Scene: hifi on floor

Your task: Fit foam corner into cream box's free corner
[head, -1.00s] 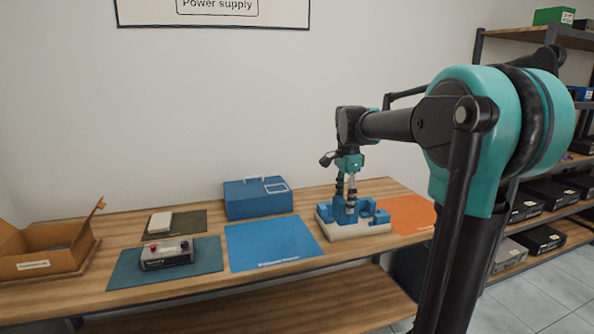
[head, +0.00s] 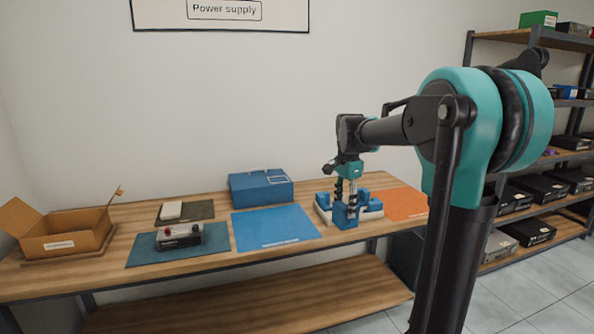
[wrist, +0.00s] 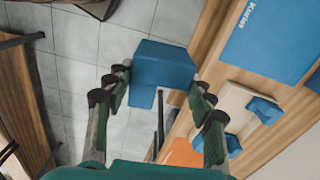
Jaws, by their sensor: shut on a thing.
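My gripper (head: 346,197) is shut on a blue foam corner (head: 345,217), held in front of the cream base (head: 373,214) near the table's front edge. In the wrist view, the held foam corner (wrist: 163,66) sits between the fingers, with floor tiles beyond it. Other blue foam corners stand on the cream base, two of them clear in the wrist view (wrist: 264,109). An open tan cardboard box (head: 68,244) stands at the far left; its inside is mostly hidden.
A blue mat (head: 272,229) and a blue case (head: 260,190) lie left of the base. An orange mat (head: 407,203) lies right. A device with knobs (head: 180,236) sits on a teal mat, a small white box (head: 171,210) behind it. Shelves (head: 530,190) stand right.

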